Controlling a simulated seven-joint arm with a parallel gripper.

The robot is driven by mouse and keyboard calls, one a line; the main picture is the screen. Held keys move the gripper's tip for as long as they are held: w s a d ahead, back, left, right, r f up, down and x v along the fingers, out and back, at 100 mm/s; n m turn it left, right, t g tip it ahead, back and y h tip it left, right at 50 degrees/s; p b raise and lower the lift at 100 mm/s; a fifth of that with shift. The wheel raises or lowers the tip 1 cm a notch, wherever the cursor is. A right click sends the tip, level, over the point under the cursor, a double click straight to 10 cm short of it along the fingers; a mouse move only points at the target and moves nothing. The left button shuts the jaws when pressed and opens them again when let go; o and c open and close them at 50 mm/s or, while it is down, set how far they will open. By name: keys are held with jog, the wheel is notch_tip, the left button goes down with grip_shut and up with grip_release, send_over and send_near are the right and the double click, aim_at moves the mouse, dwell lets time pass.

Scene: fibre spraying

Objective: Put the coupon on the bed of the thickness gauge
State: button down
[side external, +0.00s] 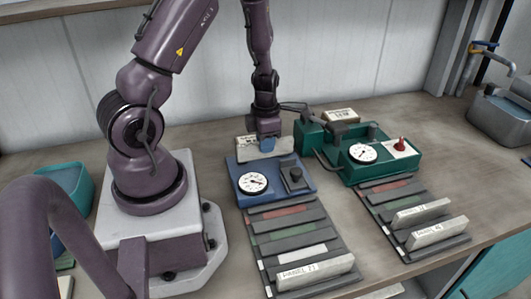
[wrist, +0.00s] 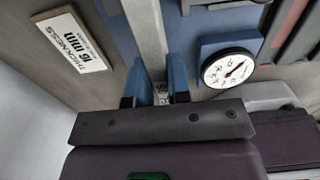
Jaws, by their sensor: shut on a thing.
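The coupon (side external: 278,149), a pale grey slab, is upright on edge in my gripper (side external: 267,142). In the wrist view the coupon (wrist: 147,35) is a narrow grey strip between the blue fingers (wrist: 158,88), which are shut on it. The thickness gauge (side external: 273,190) is a blue block with a white dial (side external: 253,183); the dial also shows in the wrist view (wrist: 227,70). The coupon is at the gauge's rear edge, behind the dial. I cannot tell whether its lower edge touches the bed, which is mostly hidden. A "THICKNESS 16 mm" sign (wrist: 72,42) lies beside the gauge.
A teal gauge (side external: 378,160) with a dial and red knob stands right of the blue one. Slotted racks (side external: 290,228) lie in front of both, with labelled panels (side external: 316,273) upright in some slots. A grey basin (side external: 499,112) is at far right.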

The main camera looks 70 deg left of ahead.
aim_at(265, 156)
jog(key=shift+f, duration=1.55)
jog(key=shift+f, duration=0.1)
jog(key=c, duration=1.1)
grip_release()
